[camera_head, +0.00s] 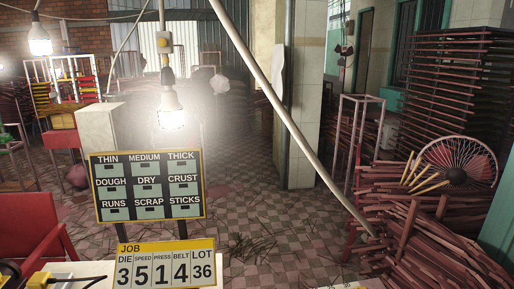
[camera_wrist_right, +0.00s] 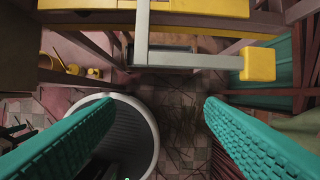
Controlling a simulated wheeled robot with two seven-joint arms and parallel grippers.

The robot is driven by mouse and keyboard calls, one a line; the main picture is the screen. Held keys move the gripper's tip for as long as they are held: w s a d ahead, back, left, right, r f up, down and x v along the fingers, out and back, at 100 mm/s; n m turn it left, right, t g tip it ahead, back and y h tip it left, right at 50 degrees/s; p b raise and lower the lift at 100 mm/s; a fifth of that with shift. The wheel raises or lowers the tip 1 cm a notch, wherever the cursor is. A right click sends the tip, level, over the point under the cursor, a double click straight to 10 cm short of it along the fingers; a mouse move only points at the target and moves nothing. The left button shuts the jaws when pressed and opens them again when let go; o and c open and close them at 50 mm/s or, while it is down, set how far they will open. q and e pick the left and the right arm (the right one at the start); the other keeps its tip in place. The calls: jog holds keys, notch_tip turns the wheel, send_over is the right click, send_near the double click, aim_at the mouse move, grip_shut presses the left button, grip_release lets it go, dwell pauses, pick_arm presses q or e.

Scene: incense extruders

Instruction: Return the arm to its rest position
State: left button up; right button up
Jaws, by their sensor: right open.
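My right gripper (camera_wrist_right: 158,108) shows in the right wrist view as two teal ridged fingers. They are wide apart with nothing between them. Below and behind the left finger is a round dark container with a white rim (camera_wrist_right: 152,125). A grey metal bar with a yellow end block (camera_wrist_right: 257,64) crosses above the fingertips, apart from them as far as I can see.
In the head view, a black sign board (camera_head: 148,186) stands above a yellow JOB plate (camera_head: 165,265). A red chair (camera_head: 35,232) is at the left. Stacked sticks and a round fan (camera_head: 458,175) fill the right. A pale pole (camera_head: 290,115) slants across. Tiled floor lies open behind.

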jog(key=s+f, duration=0.4)
jog(key=f, duration=0.5)
jog(key=s+d+f+g, duration=0.1)
jog(key=s+f, duration=0.2)
jog(key=f, duration=0.5)
jog(key=s+f, duration=0.4)
jog(key=f, duration=0.5)
jog(key=s+d+f+g, duration=0.1)
jog(key=s+d+f, duration=0.1)
jog(key=s+f, duration=0.3)
jog(key=s, duration=0.3)
jog(key=shift+s+f, duration=0.25)
